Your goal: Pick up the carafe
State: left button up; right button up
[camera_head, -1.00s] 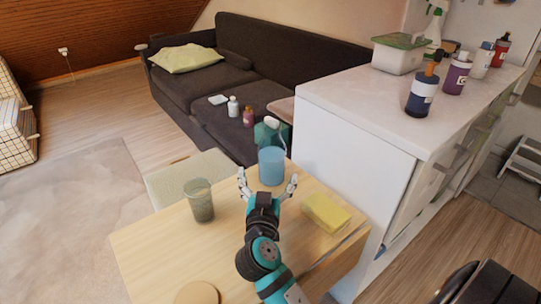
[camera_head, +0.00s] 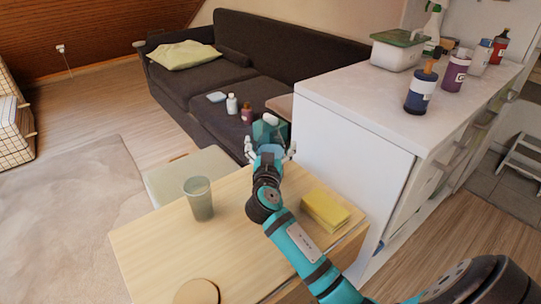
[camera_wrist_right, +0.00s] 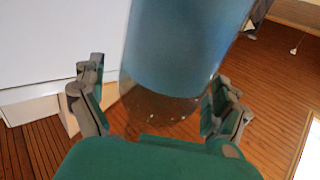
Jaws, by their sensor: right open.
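The carafe (camera_head: 270,132) is a bluish, see-through vessel with a white top, near the far right edge of the wooden table (camera_head: 150,248). My right gripper (camera_head: 268,152) is in front of its lower part and hides much of it in the head view. In the right wrist view, the carafe's blue body (camera_wrist_right: 180,45) fills the space between the fingers, with a clear rounded base. My right gripper (camera_wrist_right: 155,105) is open, with one finger on each side. I cannot tell whether either finger touches it. My left gripper is not in view.
A glass (camera_head: 199,200) stands left of my right arm, and a yellow sponge-like block (camera_head: 325,210) lies to its right. A round wooden disc (camera_head: 197,291) lies at the table's front. A white cabinet (camera_head: 345,135) rises close on the right, with bottles on top.

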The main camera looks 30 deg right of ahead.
aim_at(269, 143)
jog(key=c, duration=1.5)
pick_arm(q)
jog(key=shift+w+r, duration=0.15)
pick_arm(e)
jog(key=shift+o, duration=0.2)
jog(key=shift+r, duration=0.1)
jog(key=shift+r, duration=0.55)
notch_tip(269, 143, up, 2)
jog(key=shift+r+p, duration=0.15)
jog(key=shift+p, duration=0.4)
jog(key=shift+s+a, duration=0.4)
pick_arm(q)
jog(key=shift+b, duration=0.45)
pick_arm(e)
jog(key=v, duration=1.7)
